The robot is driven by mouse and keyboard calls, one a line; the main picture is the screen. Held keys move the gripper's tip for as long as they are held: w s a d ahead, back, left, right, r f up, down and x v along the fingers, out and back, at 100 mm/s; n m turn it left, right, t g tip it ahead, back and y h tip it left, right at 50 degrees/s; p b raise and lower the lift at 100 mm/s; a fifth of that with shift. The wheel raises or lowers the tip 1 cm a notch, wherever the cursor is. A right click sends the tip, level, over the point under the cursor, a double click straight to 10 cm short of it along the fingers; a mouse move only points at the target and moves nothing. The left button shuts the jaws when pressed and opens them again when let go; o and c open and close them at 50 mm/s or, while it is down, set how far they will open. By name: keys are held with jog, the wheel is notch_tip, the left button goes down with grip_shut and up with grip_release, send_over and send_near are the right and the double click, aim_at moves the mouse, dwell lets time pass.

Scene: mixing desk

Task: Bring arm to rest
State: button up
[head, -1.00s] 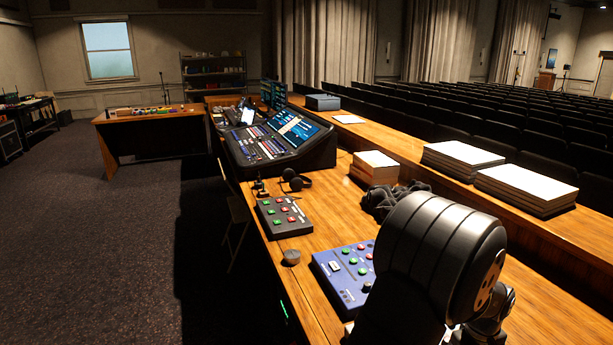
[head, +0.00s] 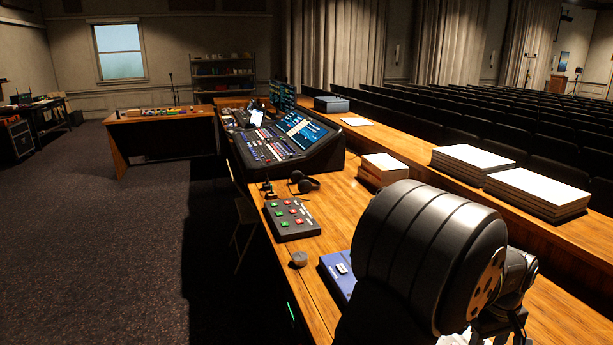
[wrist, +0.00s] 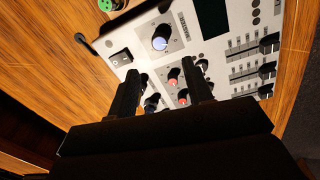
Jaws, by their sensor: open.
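My arm's large dark link (head: 425,255) fills the lower right of the head view, raised in front of the wooden desk (head: 318,262). My gripper (wrist: 163,82) shows in the wrist view, with two dark fingers apart and nothing between them. The fingers stand in front of a light grey control panel (wrist: 207,50) with knobs, a rocker switch and sliders. I cannot tell whether the fingertips touch the panel. In the head view my gripper cannot be made out.
A dark button box (head: 291,220), a small round knob (head: 299,259), headphones (head: 303,182) and the mixing console (head: 285,145) line the desk. Stacked boards (head: 535,192) lie on the right ledge.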

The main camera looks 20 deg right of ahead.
notch_tip(320, 180, up, 9)
notch_tip(320, 180, down, 18)
jog(key=shift+d+r, duration=0.15)
jog(key=shift+r, duration=0.1)
jog(key=shift+f, duration=0.3)
jog(key=m, duration=0.5)
jog(key=shift+r, duration=0.1)
jog(key=m, duration=0.4)
jog(key=shift+d, duration=0.1)
jog(key=m, duration=0.3)
jog(key=shift+m+g, duration=0.3)
jog(key=shift+m, duration=0.1)
jog(key=m, duration=0.4)
jog(key=shift+y, duration=0.3)
